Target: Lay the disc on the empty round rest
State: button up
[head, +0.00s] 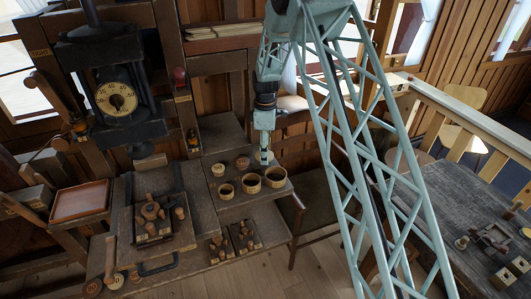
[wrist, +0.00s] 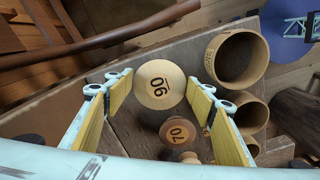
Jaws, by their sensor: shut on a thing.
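My gripper (head: 264,160) points down over the dark wooden shelf at the right of the bench. In the wrist view its yellow-padded fingers (wrist: 160,88) are shut on a pale wooden disc (wrist: 158,85) marked with digits that look like 90 or 06. Three round wooden rings with dark, hollow middles stand in a row: a left one (head: 226,189), a middle one (head: 251,183) and a right one (head: 275,177). In the wrist view a large ring (wrist: 216,60) lies right of the held disc. A browner disc marked 70 (wrist: 177,131) sits below it. I cannot tell which ring is the rest.
Small turned pieces (head: 218,170) (head: 243,162) stand behind the rings. Blocks with wooden pegs (head: 152,220) stand to the left, below a dark press with a round dial (head: 116,98). A reddish tray (head: 80,202) lies farther left. A grey table (head: 455,195) is at far right.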

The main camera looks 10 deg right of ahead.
jog(key=shift+f, duration=0.2)
jog(key=o, duration=0.7)
jog(key=shift+r, duration=0.15)
notch_tip(320, 180, up, 12)
jog(key=shift+r+b, duration=0.1)
jog(key=shift+b, duration=0.25)
dwell(0.5)
dwell(0.7)
